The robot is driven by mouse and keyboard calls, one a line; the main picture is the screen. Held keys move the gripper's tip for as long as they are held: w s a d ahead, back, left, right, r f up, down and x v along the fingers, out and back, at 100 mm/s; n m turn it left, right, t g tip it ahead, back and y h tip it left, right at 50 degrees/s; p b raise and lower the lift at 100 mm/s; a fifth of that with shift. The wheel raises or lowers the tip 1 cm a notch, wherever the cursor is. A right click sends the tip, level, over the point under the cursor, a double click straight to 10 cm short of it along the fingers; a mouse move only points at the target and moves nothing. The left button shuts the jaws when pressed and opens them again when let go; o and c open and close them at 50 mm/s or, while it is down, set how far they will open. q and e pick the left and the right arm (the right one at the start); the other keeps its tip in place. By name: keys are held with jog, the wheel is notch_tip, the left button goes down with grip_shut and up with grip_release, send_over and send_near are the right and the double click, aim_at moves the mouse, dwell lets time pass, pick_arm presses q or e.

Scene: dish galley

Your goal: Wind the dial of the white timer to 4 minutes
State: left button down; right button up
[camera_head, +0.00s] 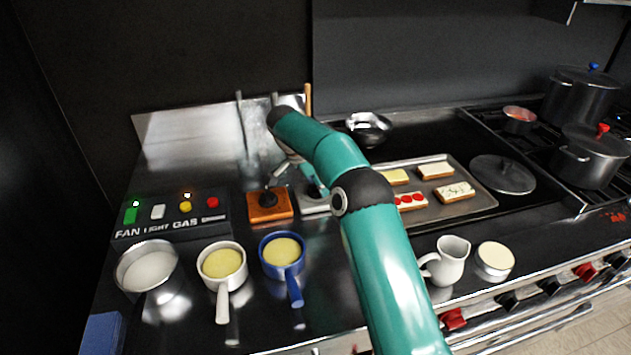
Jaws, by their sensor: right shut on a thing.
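My right arm, teal with black joints, reaches in from the bottom and its right gripper (297,180) points down at the back of the steel counter. A pale, flat block that looks like the white timer (314,207) lies below the gripper, partly hidden by my arm. The gripper is shut at the timer's dial; the dial and its pointer are hidden, so its reading cannot be seen. An orange-brown block with a black knob (268,205) sits just left of the timer, apart from it. My left gripper is not in view.
A switch panel (170,215) stands at the left. A steel pot (147,268), a white pan (222,264) and a blue pan (283,252) line the front. A tray (480,200) of toasts, a white jug (447,260) and a tin (494,261) are right of my arm.

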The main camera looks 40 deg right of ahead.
aim_at(306, 197)
jog(key=shift+w+a+f, duration=0.1)
jog(key=shift+w+a, duration=0.05)
jog(key=shift+a, duration=0.05)
jog(key=o, duration=1.2)
jog(key=shift+w+f, duration=0.1)
jog(key=shift+w, duration=0.05)
jog(key=shift+d, duration=0.15)
jog(key=shift+v, duration=3.8)
